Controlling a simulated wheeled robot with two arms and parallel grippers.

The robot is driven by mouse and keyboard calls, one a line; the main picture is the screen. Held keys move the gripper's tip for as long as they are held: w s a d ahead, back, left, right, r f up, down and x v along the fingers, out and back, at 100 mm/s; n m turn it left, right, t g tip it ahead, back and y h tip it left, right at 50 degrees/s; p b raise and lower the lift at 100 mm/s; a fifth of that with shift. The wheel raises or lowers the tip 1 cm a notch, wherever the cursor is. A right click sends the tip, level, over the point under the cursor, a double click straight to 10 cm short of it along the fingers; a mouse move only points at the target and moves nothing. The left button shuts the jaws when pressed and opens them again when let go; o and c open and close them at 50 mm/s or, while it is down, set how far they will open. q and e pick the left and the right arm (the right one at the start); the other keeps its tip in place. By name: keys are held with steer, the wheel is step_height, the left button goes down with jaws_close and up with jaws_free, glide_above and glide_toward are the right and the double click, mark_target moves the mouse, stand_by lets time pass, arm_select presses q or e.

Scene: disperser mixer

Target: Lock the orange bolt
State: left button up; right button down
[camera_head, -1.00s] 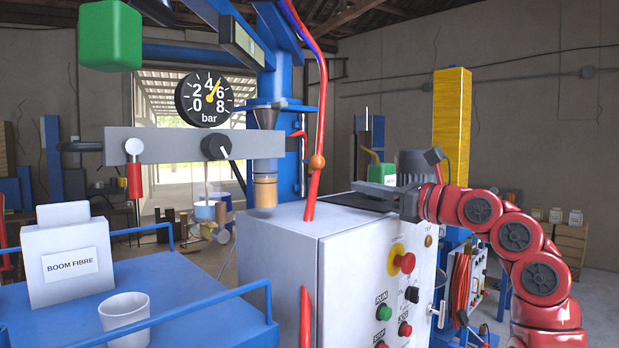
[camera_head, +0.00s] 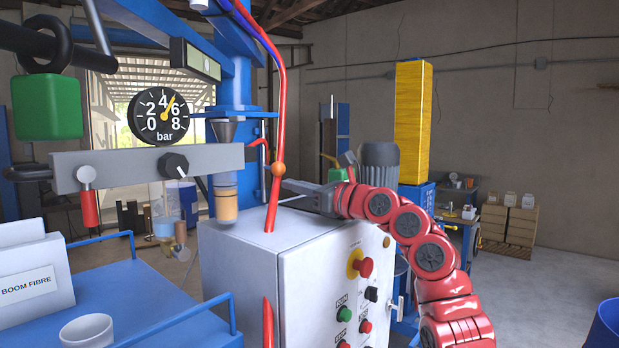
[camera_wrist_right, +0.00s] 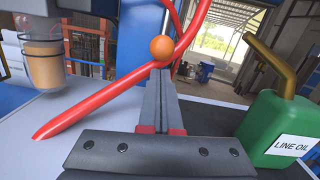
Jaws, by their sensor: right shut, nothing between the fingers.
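The orange bolt shows as a round orange ball (camera_head: 278,168) on the red hose, above the white control cabinet and right of the pressure gauge. In the right wrist view the orange ball (camera_wrist_right: 161,47) sits just past the fingertips. My right gripper (camera_head: 288,184) reaches in from the right over the cabinet top, its fingers shut and empty. In the right wrist view its closed fingers (camera_wrist_right: 161,76) point at the ball from just below. I cannot tell whether they touch it. My left gripper is not in view.
The white cabinet (camera_head: 250,250) with buttons stands below my right arm. A green line oil can (camera_wrist_right: 280,128) stands close right of the fingers in the wrist view. Red hoses cross near the ball. A blue table (camera_head: 150,295) with a white cup (camera_head: 88,330) is at the left.

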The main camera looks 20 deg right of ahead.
mark_target(284, 167)
steer(key=shift+w+a, duration=0.45)
steer(key=shift+w, duration=0.15)
steer(key=shift+w+r+b, duration=0.1)
steer(key=shift+r+b, duration=0.35)
steer(key=shift+b, duration=0.15)
steer(key=shift+r+b, duration=0.4)
steer(key=shift+r, duration=0.9)
